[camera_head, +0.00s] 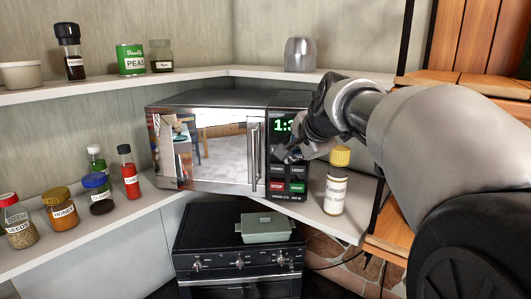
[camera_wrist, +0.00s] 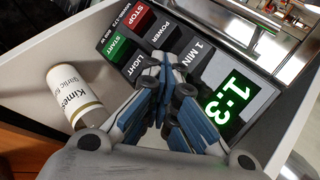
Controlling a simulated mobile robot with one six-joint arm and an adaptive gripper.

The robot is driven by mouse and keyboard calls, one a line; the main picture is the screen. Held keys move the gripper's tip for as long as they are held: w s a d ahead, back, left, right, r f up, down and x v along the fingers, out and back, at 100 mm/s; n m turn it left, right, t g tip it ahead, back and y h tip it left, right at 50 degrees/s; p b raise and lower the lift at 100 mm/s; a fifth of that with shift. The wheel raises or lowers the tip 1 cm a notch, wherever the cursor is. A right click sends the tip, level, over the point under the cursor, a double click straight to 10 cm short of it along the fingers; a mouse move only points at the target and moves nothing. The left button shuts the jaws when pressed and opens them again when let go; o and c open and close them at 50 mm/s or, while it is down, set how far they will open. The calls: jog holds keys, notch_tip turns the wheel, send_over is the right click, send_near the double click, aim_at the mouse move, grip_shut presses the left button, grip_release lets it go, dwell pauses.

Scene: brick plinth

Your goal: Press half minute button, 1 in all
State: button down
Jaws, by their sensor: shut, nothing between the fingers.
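The microwave (camera_head: 205,150) stands in the corner with its door shut, and its dark control panel (camera_head: 290,101) is on the right side. In the wrist view the panel shows STOP (camera_wrist: 139,17), START (camera_wrist: 117,49), POWER (camera_wrist: 158,33), LIGHT (camera_wrist: 138,67) and 1 MIN (camera_wrist: 197,54) buttons. I cannot see a half minute button; my gripper covers the spot beside 1 MIN and LIGHT. The green display (camera_wrist: 231,108) reads "1:3", the rest hidden. My gripper (camera_wrist: 166,76) is shut and empty, its tips at the panel; I cannot tell whether they touch it. It also shows in the head view (camera_head: 284,154).
A yellow-capped jar (camera_head: 335,192) stands on the shelf right of the microwave, close below my arm. Several bottles and jars, such as a honey jar (camera_head: 60,209), stand left. A metal canister (camera_head: 299,54) stands on the upper shelf. A stove (camera_head: 239,245) is below.

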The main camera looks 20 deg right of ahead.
jog(key=shift+s+a, duration=0.35)
jog(key=shift+s, duration=0.3)
jog(key=s, duration=0.1)
jog(key=s+a+b, duration=0.1)
jog(key=s, duration=0.1)
jog(key=s+a+b, duration=0.1)
jog(key=shift+s+a, duration=0.1)
jog(key=shift+s, duration=0.15)
dwell(0.5)
jog(key=s+a+f+n+g+b, duration=0.1)
jog(key=s+a+f+n+b, duration=0.2)
jog(key=f, duration=1.1)
jog(key=s+a+f+n+g+b, duration=0.2)
jog(key=s+f+n+b, duration=0.5)
jog(key=s+f+b, duration=0.4)
jog(key=s+a+f+n+g+b, duration=0.2)
jog(key=s+a+f+n+b, duration=0.2)
jog(key=s+f, duration=1)
notch_tip(320, 180, down, 3)
jog(key=n+b, duration=0.2)
jog(key=b, duration=0.1)
jog(key=shift+s+y, duration=0.2)
jog(key=shift+y, duration=0.1)
